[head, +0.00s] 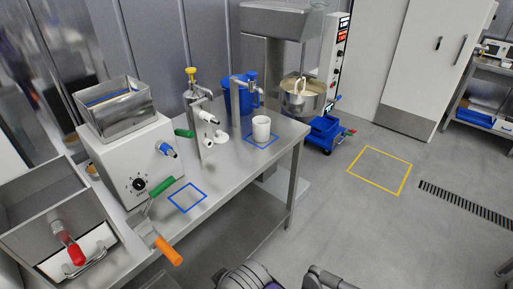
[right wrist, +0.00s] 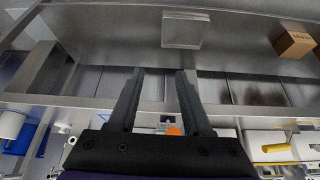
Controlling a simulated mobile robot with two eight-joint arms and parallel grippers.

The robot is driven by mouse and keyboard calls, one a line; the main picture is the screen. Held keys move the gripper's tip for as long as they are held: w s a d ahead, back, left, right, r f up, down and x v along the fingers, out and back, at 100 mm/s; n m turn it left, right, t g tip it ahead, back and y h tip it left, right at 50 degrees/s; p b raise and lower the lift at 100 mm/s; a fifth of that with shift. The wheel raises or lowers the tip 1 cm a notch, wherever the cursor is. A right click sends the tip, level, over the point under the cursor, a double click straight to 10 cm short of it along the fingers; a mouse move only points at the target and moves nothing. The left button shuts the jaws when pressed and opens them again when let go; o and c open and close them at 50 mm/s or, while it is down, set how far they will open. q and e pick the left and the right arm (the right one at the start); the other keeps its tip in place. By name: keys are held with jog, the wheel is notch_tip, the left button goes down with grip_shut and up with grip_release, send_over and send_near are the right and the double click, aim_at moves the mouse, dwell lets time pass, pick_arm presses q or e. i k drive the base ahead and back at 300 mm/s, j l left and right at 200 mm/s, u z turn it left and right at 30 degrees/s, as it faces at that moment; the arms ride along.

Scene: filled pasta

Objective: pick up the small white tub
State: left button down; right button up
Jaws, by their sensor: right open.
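The small white tub (head: 261,128) stands upright on the steel table, inside a blue taped square near the table's far right end. My right gripper (right wrist: 158,72) is open and has nothing between its fingers in the right wrist view. In the head view only dark arm parts of mine show at the bottom edge, well apart from the tub. My left gripper is not in view. I cannot tell whether the tub shows in the right wrist view.
A steel dispenser with a yellow knob (head: 190,72) and a blue container (head: 238,98) stand near the tub. A white machine (head: 135,165) fills the table's left. A mixer bowl (head: 301,97) stands behind. The floor on the right is mostly clear.

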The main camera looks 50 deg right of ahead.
aim_at(261, 129)
jog(key=z, duration=1.65)
